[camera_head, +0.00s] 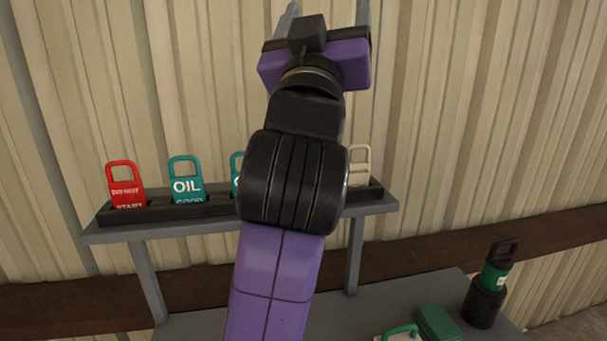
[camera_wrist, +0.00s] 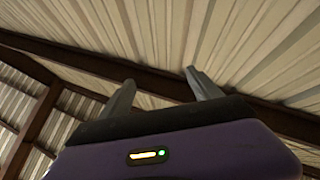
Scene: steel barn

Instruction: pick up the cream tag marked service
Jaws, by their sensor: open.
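A cream tag (camera_head: 359,166) with a looped handle stands in the dark rack at the right end of the shelf, partly hidden behind my arm; I cannot read its marking. Another pale tag with a green handle (camera_head: 400,332) lies at the bottom edge of the head view, cut off, its marking not readable. My gripper (camera_head: 327,10) is raised high above the shelf, its fingers apart and cut off at the top of the head view. In the wrist view the two grey fingers (camera_wrist: 157,88) are apart with nothing between them, pointing up toward the roof.
The rack (camera_head: 222,206) on the grey shelf (camera_head: 200,227) also holds a red tag (camera_head: 126,184), a teal tag reading OIL (camera_head: 186,180) and another teal tag, mostly hidden. Below, a workbench (camera_head: 240,326) carries a green box (camera_head: 438,322) and a black-and-green bottle (camera_head: 489,290). A corrugated wall stands behind.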

